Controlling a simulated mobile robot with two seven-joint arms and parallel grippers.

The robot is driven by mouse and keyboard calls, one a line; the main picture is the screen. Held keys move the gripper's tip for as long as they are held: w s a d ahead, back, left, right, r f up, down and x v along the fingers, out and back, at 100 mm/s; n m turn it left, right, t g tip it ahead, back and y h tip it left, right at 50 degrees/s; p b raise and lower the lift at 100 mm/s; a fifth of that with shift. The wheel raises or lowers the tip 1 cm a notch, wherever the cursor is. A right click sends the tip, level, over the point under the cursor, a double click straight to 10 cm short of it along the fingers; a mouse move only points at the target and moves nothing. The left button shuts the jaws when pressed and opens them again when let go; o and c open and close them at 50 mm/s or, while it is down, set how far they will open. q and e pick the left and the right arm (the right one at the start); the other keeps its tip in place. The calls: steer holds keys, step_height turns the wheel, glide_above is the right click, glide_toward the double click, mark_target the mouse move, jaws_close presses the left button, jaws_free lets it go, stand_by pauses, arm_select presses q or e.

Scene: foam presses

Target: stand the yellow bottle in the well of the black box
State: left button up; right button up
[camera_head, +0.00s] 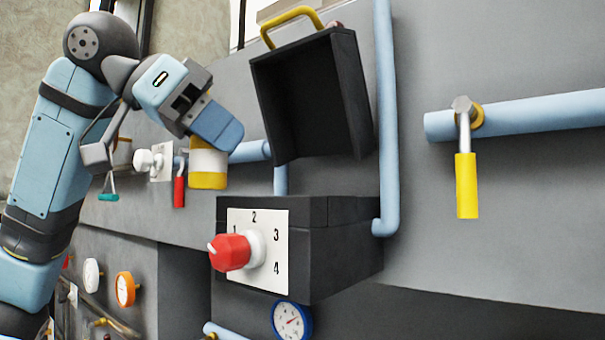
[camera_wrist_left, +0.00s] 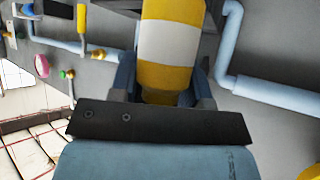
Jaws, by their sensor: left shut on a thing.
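The yellow bottle (camera_head: 208,168), yellow with a white band, hangs in my left gripper (camera_head: 217,133) in the head view. Its upper part is hidden by the gripper. In the left wrist view the bottle (camera_wrist_left: 168,45) stands out between the two fingers of my left gripper (camera_wrist_left: 160,88), which is shut on it. The black box (camera_head: 340,240) is fixed to the grey wall, to the right of and lower than the bottle. Its black lid (camera_head: 312,95) with a yellow handle is raised. The well in the box's top is not visible from here. My right gripper is not in view.
A red knob (camera_head: 230,251) on a numbered dial plate sticks out of the box front. A blue vertical pipe (camera_head: 387,120) runs close to the right of the lid and box. A yellow-handled valve (camera_head: 466,185) is farther right. A red-handled valve (camera_head: 179,190) is left of the bottle.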

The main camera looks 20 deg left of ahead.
arm_select(q)
steer(key=w+d, duration=0.4)
steer(key=d, duration=0.1)
steer(key=w+d, duration=0.2)
steer(key=d, duration=0.1)
steer(key=shift+d, duration=0.1)
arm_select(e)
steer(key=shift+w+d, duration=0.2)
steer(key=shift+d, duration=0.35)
arm_select(q)
step_height(320, 180, down, 3)
steer(key=shift+r, duration=0.1)
steer(key=shift+f, duration=0.3)
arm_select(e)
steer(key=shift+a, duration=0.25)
arm_select(q)
steer(key=shift+f, duration=0.15)
steer(key=o, duration=1)
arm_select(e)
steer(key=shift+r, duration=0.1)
